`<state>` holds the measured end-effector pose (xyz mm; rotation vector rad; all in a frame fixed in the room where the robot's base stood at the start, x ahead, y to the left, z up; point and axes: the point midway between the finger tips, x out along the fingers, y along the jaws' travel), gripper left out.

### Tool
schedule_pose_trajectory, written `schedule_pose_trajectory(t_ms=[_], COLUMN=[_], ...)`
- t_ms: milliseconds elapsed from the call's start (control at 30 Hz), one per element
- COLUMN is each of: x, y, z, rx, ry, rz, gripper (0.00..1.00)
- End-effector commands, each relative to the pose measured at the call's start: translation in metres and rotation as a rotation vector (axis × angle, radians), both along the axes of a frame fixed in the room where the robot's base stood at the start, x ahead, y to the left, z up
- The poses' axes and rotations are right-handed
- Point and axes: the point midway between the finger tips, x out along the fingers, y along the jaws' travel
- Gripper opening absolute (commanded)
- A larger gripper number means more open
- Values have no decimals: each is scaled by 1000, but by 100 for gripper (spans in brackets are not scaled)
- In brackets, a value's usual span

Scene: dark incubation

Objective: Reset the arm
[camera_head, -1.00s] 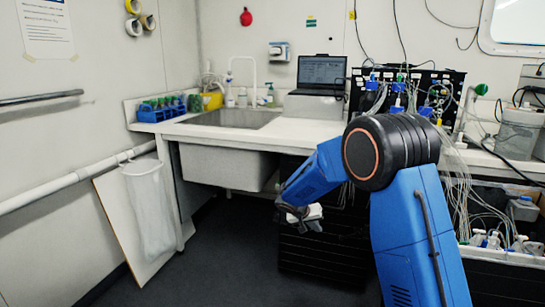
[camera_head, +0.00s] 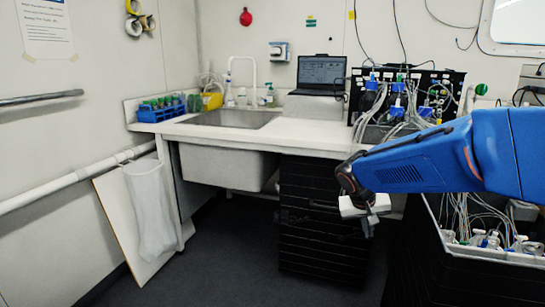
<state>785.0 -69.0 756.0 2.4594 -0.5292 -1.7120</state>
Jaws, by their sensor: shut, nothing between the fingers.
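My blue arm comes in from the right edge and reaches left across the view, roughly level. My gripper (camera_head: 369,228) hangs at its left end, below the counter's front edge and in front of the black crates. A white block-like part of my wrist shows just above the fingers. The fingers are small and dark and point down, shut with nothing visible between them. The gripper looks clear of the counter and the crates, though the exact gap cannot be told.
A white counter (camera_head: 310,133) with a sink (camera_head: 232,118) runs along the back. A laptop (camera_head: 322,72) and a blue tube rack (camera_head: 160,112) stand on it. Black stacked crates (camera_head: 318,235) are beneath. A crate of tubing and bottles (camera_head: 490,255) is at right. Floor at centre left is clear.

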Motion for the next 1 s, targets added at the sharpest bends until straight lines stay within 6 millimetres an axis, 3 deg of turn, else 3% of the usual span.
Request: schedule_pose_trajectory(t_ms=[100, 433, 800, 1000], x=[-38, -135, -236, -276], y=[-9, -19, -14, -6], z=[12, 27, 21, 12], rx=[31, 118, 214, 253], ry=[3, 6, -22, -45], rz=[12, 69, 160, 210], gripper=[0, 0, 0, 0])
